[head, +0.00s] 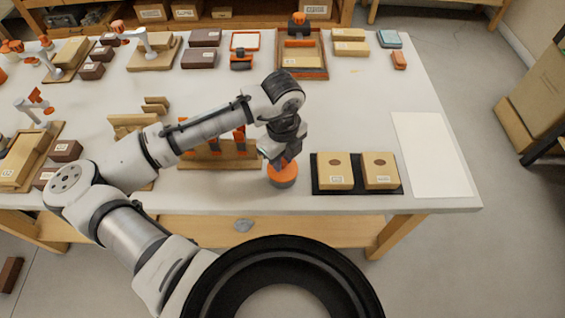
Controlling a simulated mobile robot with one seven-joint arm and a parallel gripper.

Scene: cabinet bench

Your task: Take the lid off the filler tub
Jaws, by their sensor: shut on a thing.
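The filler tub (283,179) is a small round orange thing near the bench's front edge, in the middle of the head view. Its top is partly covered by my gripper (282,162). My gripper points down from above and is shut on the tub's lid. The fingertips and the lid's edge are small and partly hidden, so I cannot tell whether the lid is seated or raised.
A black tray (358,188) with two tan boxes stands just right of the tub. A wooden rack (218,160) with orange parts is close on the left. A white sheet (432,154) lies at the right.

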